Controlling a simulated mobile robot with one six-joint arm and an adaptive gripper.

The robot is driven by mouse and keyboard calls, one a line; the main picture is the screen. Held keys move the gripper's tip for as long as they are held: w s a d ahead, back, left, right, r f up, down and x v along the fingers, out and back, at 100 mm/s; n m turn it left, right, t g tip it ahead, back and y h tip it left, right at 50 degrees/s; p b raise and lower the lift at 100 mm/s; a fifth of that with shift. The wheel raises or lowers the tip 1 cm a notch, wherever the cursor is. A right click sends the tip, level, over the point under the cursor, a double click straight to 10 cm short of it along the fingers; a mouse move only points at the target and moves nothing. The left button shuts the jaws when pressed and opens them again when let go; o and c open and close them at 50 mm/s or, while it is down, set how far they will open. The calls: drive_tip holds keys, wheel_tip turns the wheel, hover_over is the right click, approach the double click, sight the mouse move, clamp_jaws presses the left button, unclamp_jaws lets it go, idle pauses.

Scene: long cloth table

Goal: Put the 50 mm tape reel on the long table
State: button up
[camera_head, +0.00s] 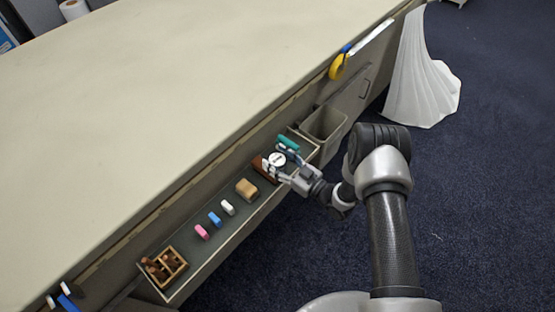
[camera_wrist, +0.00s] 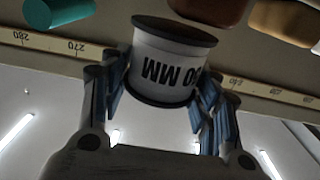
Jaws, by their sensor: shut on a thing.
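The tape reel (camera_wrist: 172,62) is white with black rims and has an upside-down label ending in "0 MM"; its first digit is cut off at the side. In the wrist view, my gripper (camera_wrist: 165,85) has its blue-padded fingers on both sides of the reel, shut on it. In the head view, the reel (camera_head: 277,159) and my gripper (camera_head: 284,174) are at the far end of an open drawer (camera_head: 222,248). I cannot tell whether the reel touches the drawer floor. The long table (camera_head: 150,110) has a wide, pale, bare top above the drawer.
The drawer also holds a teal item (camera_head: 289,143), a brown item (camera_head: 264,168), a tan block (camera_head: 247,188), small white, blue and pink blocks, and a wooden box (camera_head: 164,267).

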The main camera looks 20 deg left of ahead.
drive_tip(key=shift+f+b, duration=0.3)
drive_tip(key=shift+f, duration=0.15)
drive_tip(key=o, duration=1.1)
drive_tip(key=shift+o, duration=0.2)
drive_tip(key=shift+r, duration=0.15)
drive_tip(key=shift+r+p, duration=0.35)
drive_tip(key=shift+p, duration=0.1)
drive_tip(key=p+v, duration=0.2)
drive_tip(key=v, duration=1)
drive_tip(key=shift+p, duration=0.4)
